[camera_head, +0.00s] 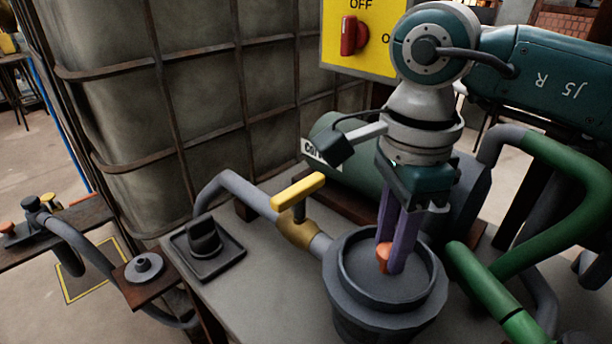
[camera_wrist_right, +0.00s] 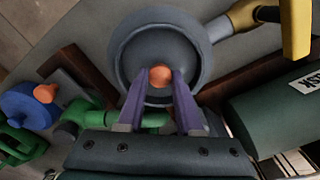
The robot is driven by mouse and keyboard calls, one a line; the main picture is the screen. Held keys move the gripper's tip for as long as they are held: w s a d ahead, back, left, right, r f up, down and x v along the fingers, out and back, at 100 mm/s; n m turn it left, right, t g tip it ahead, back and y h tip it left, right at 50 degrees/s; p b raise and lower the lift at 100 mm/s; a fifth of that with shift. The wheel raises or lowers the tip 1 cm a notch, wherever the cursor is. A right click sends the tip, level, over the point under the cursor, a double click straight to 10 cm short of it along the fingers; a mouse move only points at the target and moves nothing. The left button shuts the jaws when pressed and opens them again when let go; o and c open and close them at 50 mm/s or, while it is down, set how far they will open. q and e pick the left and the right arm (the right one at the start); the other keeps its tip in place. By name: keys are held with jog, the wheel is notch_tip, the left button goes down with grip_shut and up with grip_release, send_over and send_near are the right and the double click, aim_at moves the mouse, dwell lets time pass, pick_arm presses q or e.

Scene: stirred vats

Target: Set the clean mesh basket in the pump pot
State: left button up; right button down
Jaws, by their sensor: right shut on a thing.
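The pump pot (camera_head: 338,283) is a round grey vessel with a wide rim, open at the top, at the front of the bench; it also shows in the right wrist view (camera_wrist_right: 122,40). My right gripper (camera_head: 388,262) reaches down over the pot's mouth with its purple fingers. They are shut on an orange knob (camera_wrist_right: 160,76), which also shows in the head view (camera_head: 383,257). The knob is over or within the pot's opening. I cannot make out any mesh below it, so how the basket sits is unclear. My left gripper is not in view.
A yellow-handled valve (camera_head: 298,190) stands left of the pot, and a black square lid with a knob (camera_head: 205,249) lies farther left. Green hoses (camera_head: 489,295) crowd the right. A blue round thing with an orange knob (camera_wrist_right: 28,108) shows in the wrist view.

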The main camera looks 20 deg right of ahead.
jog(key=shift+f+b, duration=0.45)
jog(key=c, duration=0.6)
grip_release()
jog(key=shift+r, duration=0.15)
jog(key=shift+o, duration=0.2)
